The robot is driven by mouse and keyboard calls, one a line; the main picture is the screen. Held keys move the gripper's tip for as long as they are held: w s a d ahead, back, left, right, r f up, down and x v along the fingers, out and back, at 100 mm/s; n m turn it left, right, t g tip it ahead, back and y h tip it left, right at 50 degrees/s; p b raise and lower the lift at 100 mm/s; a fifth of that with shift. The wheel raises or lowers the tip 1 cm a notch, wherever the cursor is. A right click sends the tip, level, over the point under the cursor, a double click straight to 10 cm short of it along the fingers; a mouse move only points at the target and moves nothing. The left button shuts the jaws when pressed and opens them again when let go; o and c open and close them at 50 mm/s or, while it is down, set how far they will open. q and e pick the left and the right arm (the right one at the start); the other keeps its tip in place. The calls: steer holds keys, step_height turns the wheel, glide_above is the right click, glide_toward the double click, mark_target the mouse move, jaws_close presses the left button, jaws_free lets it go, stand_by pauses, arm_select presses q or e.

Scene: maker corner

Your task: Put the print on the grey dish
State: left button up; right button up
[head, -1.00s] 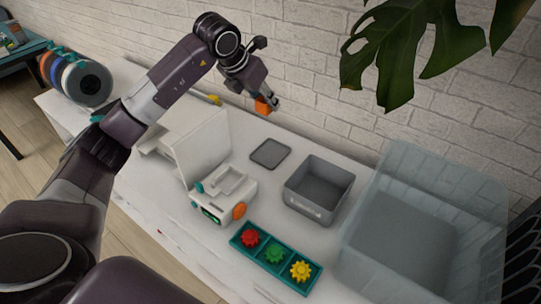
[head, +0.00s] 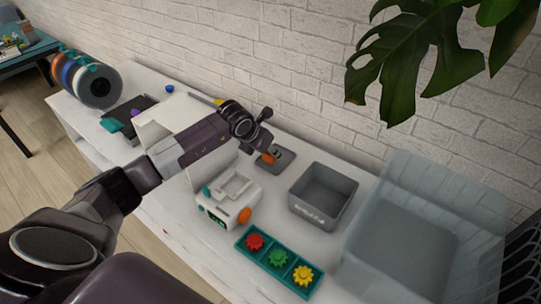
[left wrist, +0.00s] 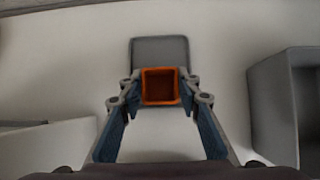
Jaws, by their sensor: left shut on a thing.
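The orange print (head: 268,158) is a small, square, hollow piece. My left gripper (head: 271,153) is shut on it. In the left wrist view the print (left wrist: 161,85) sits between the two fingertips (left wrist: 160,92), its open side facing the camera. The grey dish (head: 288,161) is a flat, rounded square on the white top near the wall. In the left wrist view the print overlaps the near part of the dish (left wrist: 160,50). I cannot tell whether they touch. My right gripper is not in view.
A grey bin (head: 322,197) stands right of the dish, with a large clear tub (head: 410,240) beyond. A white printer (head: 229,198) and a teal tray (head: 258,262) of coloured gears are nearer me. Spools (head: 97,87) stand far left.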

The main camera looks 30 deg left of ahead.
arm_select(q)
step_height(320, 180, down, 2)
steer(key=shift+f, duration=0.25)
steer(key=shift+f, duration=0.1)
steer(key=o, duration=0.6)
steer(key=b+v, duration=0.2)
steer(key=v, duration=1)
